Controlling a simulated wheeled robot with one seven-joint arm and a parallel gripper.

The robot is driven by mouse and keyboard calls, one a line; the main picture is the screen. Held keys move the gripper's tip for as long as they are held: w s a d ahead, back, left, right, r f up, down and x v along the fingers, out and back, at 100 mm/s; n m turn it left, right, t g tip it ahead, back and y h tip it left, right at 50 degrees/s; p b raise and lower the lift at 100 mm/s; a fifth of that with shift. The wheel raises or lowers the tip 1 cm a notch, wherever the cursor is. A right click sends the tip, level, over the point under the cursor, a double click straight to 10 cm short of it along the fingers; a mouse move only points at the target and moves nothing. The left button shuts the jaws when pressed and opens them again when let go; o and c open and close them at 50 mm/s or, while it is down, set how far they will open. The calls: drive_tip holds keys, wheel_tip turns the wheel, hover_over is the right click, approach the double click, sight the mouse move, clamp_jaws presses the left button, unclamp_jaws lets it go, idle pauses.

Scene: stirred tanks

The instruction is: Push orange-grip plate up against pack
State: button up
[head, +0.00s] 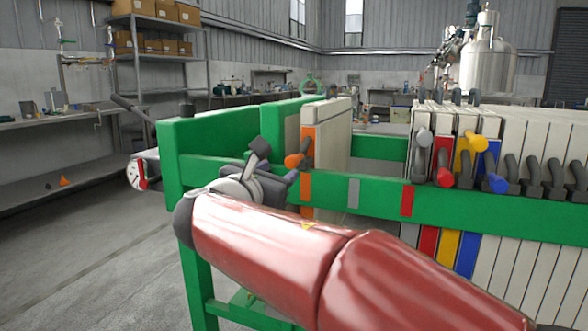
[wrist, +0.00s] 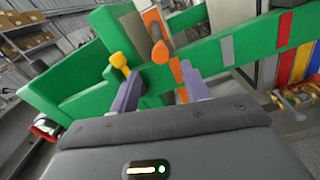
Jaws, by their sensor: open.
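The orange-grip plate is a pale plate (head: 335,140) with an orange edge, standing upright in the left part of the green frame. Its round orange grip (head: 293,161) sticks out over the near rail. In the wrist view the grip (wrist: 160,53) lies just ahead of my fingers, roughly between their lines. My gripper (wrist: 161,74) is open, with a purple-grey finger on either side and nothing visible held. In the head view my gripper (head: 272,172) is beside the grip at its left; contact cannot be told. The pack (head: 515,150) of upright pale plates stands to the right, across a gap.
The green near rail (head: 450,208) carries a grey mark (head: 353,193) and a red mark (head: 407,200). Grey, red, yellow and blue grips (head: 498,184) project from the pack. A yellow knob (wrist: 118,60) shows near my left finger. Shelves (head: 160,50) stand behind.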

sight(290, 163)
drive_tip(key=x, duration=0.7)
drive_tip(key=shift+w+d+p, duration=0.1)
drive_tip(key=shift+w+p, duration=0.2)
drive_tip(key=shift+w, duration=0.05)
clamp_jaws()
